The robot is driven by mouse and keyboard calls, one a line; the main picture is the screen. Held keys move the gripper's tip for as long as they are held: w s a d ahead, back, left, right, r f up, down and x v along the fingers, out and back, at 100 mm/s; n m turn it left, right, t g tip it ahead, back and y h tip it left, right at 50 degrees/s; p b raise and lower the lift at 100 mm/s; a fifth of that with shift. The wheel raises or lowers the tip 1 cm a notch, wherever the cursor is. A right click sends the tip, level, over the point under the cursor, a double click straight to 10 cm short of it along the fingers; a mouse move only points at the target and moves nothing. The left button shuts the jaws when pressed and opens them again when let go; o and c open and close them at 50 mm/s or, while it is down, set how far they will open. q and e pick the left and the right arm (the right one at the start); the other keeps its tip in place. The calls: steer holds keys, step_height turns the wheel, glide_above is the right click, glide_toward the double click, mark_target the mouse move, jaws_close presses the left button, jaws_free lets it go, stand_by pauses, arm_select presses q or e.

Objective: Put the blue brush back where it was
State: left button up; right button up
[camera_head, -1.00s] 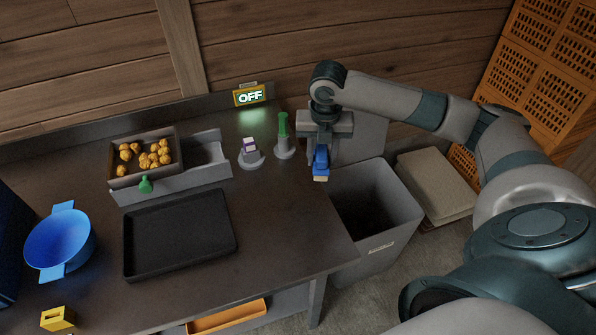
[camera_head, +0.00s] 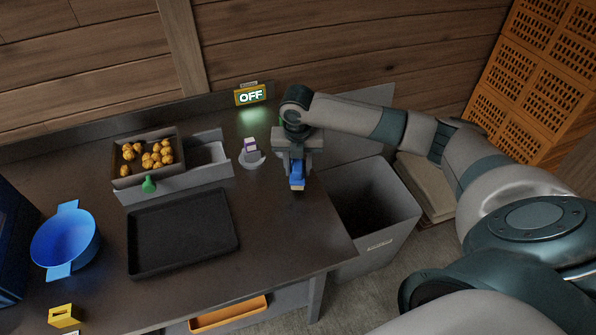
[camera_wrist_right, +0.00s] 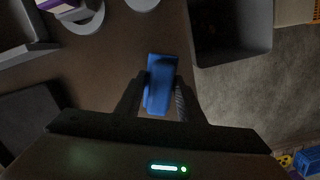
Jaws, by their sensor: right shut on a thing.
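The blue brush (camera_head: 298,175) is held in my right gripper (camera_head: 297,168), above the right end of the table. Its pale bristle end points down in the head view. In the right wrist view the brush (camera_wrist_right: 158,84) sits between the two fingers of the gripper (camera_wrist_right: 159,100). The gripper is shut on it. The green-handled item seen earlier in its holder is hidden behind my right gripper in the head view. Part of a pale round holder (camera_wrist_right: 142,3) shows at the top of the right wrist view. My left gripper is not in view.
A purple-and-white item stands in a pale holder (camera_head: 252,161). An open grey bin (camera_head: 385,235) stands off the table's right edge. An OFF sign (camera_head: 250,96) glows behind.

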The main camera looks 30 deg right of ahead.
mark_target(298, 167)
steer(key=shift+f, duration=1.2)
steer(key=o, duration=1)
steer(key=shift+f, duration=0.15)
steer(key=r, duration=0.4)
steer(key=r+b, duration=0.1)
steer(key=r, duration=0.3)
steer(key=s+a+r, duration=0.1)
steer(key=r, duration=0.3)
steer(key=shift+s+r, duration=0.1)
steer(key=shift+r, duration=0.05)
